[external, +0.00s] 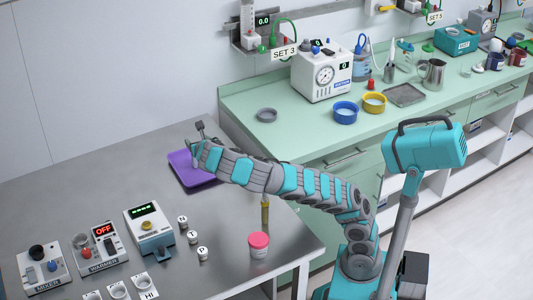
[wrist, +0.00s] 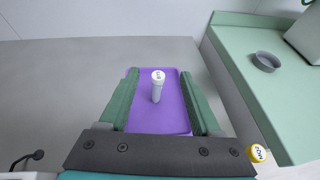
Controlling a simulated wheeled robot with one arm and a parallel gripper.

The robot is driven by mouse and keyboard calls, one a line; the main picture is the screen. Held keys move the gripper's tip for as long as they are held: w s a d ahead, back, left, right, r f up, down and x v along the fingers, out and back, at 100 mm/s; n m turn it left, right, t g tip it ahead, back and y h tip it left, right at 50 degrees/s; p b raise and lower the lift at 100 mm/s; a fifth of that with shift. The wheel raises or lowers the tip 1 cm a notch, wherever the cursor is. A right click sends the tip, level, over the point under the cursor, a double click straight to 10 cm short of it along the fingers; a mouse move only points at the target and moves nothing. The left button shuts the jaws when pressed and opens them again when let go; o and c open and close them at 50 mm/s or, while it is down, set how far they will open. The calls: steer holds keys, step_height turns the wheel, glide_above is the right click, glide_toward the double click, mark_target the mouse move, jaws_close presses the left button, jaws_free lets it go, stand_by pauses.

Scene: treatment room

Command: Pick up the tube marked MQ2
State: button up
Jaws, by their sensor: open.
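A yellow-capped tube (wrist: 257,153) marked MQ2 shows at the lower right of the wrist view, outside my jaws. In the external view a yellow tube (external: 265,212) stands upright near the right edge of the steel table. My gripper (external: 198,143) is open above the purple tray, away from that tube. In the wrist view my gripper (wrist: 158,82) has its green fingers apart on both sides of a white tube (wrist: 157,90). This white tube stands on the purple tray (wrist: 176,115); its cap mark is hard to read.
A pink-lidded jar (external: 258,245) stands near the yellow tube. Small white pieces (external: 192,237) and devices, including a warmer (external: 100,250), stand at the left front. The green counter (external: 240,100) lies beyond the table, with a grey ring (external: 267,115) on it.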

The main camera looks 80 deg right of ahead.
steer(key=shift+a+r, duration=0.1)
steer(key=shift+r, duration=2.15)
